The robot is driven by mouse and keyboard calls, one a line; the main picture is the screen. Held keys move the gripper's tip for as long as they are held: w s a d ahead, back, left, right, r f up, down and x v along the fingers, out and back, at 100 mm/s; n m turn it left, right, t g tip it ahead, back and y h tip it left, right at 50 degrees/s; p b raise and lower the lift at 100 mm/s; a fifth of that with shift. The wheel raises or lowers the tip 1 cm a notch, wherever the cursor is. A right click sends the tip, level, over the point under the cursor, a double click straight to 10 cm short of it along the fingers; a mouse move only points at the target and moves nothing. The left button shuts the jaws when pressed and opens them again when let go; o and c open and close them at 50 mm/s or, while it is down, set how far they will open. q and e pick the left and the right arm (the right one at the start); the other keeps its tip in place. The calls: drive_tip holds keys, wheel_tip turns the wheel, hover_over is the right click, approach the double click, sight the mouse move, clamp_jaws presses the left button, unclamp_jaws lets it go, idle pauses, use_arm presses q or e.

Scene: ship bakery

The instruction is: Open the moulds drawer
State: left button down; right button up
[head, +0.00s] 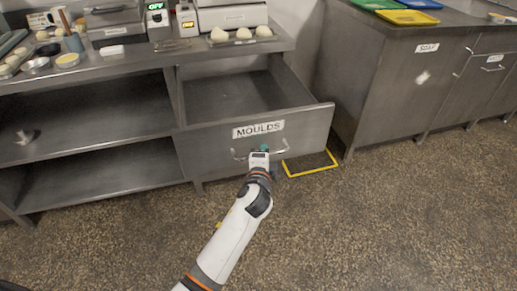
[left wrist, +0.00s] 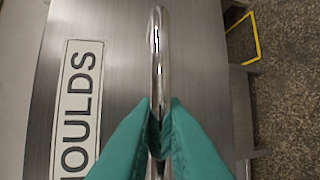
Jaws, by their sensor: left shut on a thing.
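The moulds drawer (head: 305,133) is a grey metal drawer below the counter, labelled MOULDS (head: 258,130). It stands pulled out, and its inside (head: 235,92) looks empty where I can see it. Its bar handle (head: 284,147) runs along the lower front. My left gripper (head: 259,150) is at the middle of the handle. In the left wrist view the green fingers (left wrist: 159,112) are shut on the shiny handle bar (left wrist: 158,50), beside the label (left wrist: 78,105). My right gripper is not in view.
The counter above holds dough balls (head: 243,33), small bowls (head: 67,60) and machines with displays. Open shelves (head: 90,110) are left of the drawer. A cabinet labelled SOAP (head: 405,85) stands at right. A yellow floor outline (head: 312,171) lies beside the drawer. The speckled floor in front is clear.

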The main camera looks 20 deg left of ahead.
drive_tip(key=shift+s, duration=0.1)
use_arm(q)
drive_tip(key=c, duration=1.5)
unclamp_jaws()
drive_tip(key=shift+s, duration=0.15)
